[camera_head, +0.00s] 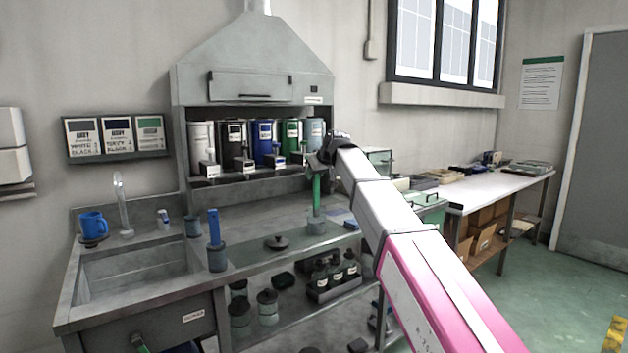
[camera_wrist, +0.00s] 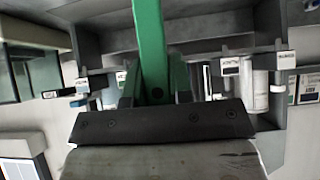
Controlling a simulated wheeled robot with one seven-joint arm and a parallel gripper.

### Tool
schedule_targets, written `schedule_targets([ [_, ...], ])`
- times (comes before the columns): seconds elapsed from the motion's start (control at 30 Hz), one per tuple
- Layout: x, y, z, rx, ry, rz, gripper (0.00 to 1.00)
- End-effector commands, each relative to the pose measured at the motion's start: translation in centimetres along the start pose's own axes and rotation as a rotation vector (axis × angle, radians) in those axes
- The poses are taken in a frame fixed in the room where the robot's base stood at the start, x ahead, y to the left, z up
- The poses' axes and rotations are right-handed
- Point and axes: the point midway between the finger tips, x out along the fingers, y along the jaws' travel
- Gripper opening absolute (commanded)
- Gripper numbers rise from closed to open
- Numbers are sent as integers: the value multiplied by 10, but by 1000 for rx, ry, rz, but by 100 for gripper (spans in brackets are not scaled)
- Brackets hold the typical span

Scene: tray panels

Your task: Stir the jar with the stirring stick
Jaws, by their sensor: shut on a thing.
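My gripper (camera_head: 320,160) is shut on a green stirring stick (camera_head: 316,194), which hangs upright below it. The stick also shows between the fingers (camera_wrist: 155,92) in the wrist view (camera_wrist: 150,42).
A round dark lid (camera_head: 277,243) lies on the counter between the jars. A sink (camera_head: 145,265) with a tap (camera_head: 121,200) and a blue mug (camera_head: 93,223) are at the left. Several coloured canisters (camera_head: 265,143) line the shelf behind. The counter's middle is mostly clear.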

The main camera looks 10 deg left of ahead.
Motion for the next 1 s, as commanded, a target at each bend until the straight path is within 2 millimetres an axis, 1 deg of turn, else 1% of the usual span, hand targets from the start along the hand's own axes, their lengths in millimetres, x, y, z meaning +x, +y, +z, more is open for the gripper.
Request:
schedule_targets([
  [0.6,-26,0,-27,-1,0,0,0],
  [0.8,-31,0,-31,-1,-1,0,0],
  [1.0,-31,0,-32,0,-1,0,0],
])
